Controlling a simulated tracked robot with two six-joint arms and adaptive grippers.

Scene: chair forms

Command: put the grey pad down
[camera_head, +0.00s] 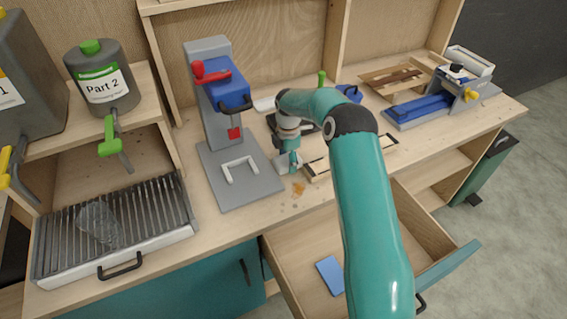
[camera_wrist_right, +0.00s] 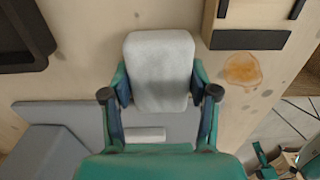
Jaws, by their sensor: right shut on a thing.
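My right gripper (camera_head: 288,160) is over the workbench, just right of the press's grey base plate (camera_head: 229,194). In the right wrist view my right gripper (camera_wrist_right: 160,92) is shut on the grey pad (camera_wrist_right: 158,62), a light grey rounded block held between both fingers. In the head view the pad (camera_head: 285,165) is small and partly hidden by the gripper. I cannot tell whether it touches the bench. My left gripper is not in view.
An orange stain (camera_head: 298,188) marks the bench beside the gripper. A press with a red handle (camera_head: 208,73) stands left. A wood-framed form (camera_head: 318,168) lies right. Below, an open drawer (camera_head: 305,245) holds a blue pad (camera_head: 331,275). A slatted tray (camera_head: 150,215) is at far left.

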